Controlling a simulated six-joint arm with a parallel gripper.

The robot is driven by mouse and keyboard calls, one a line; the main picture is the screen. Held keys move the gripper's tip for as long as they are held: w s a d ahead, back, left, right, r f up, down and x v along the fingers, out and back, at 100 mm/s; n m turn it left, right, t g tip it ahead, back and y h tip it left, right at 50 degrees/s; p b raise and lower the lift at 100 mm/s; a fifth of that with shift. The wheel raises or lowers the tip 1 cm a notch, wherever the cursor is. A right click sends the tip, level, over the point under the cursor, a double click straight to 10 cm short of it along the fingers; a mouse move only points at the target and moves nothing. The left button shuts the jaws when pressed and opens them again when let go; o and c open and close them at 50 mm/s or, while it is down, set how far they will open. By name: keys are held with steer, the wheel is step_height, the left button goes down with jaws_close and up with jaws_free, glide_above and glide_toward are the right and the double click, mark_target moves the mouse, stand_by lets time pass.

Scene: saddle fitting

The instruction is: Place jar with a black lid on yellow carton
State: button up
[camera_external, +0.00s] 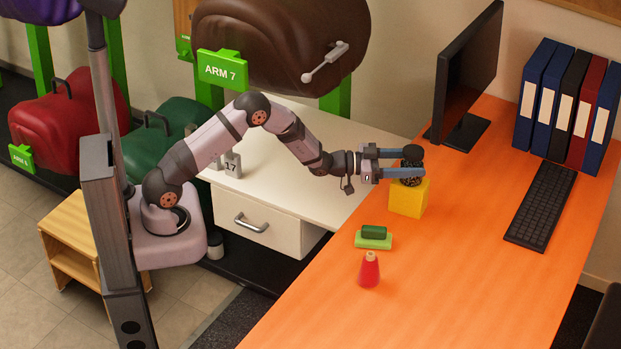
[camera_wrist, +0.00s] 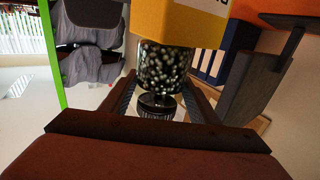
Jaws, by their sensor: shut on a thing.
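The jar with a black lid (camera_external: 411,168) is dark with pale speckles and stands upright at the top of the yellow carton (camera_external: 407,201). My gripper (camera_external: 402,164) reaches in level from the left and is shut on the jar, with a finger on each side. In the wrist view the picture is upside down: the speckled jar (camera_wrist: 163,68) meets the yellow carton (camera_wrist: 180,22), with its black lid pointing down. I see no gap between jar and carton there. The carton stands on the orange desk.
A green block (camera_external: 374,232) on a lighter green base and a red bottle-shaped thing (camera_external: 369,270) stand nearer on the orange desk (camera_external: 450,290). A monitor (camera_external: 467,75), a keyboard (camera_external: 540,206) and several binders (camera_external: 567,104) lie behind and right. The desk's front is clear.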

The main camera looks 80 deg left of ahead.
steer(key=shift+r, duration=0.15)
steer(key=o, duration=1.6)
steer(key=shift+f, duration=0.25)
steer(key=shift+r, duration=0.1)
steer(key=shift+r, duration=0.15)
steer(key=shift+s+a, duration=0.1)
steer(key=shift+s, duration=0.25)
steer(key=b+v, duration=0.2)
steer(key=v, duration=0.9)
steer(key=shift+s, duration=0.2)
steer(key=shift+f, duration=0.25)
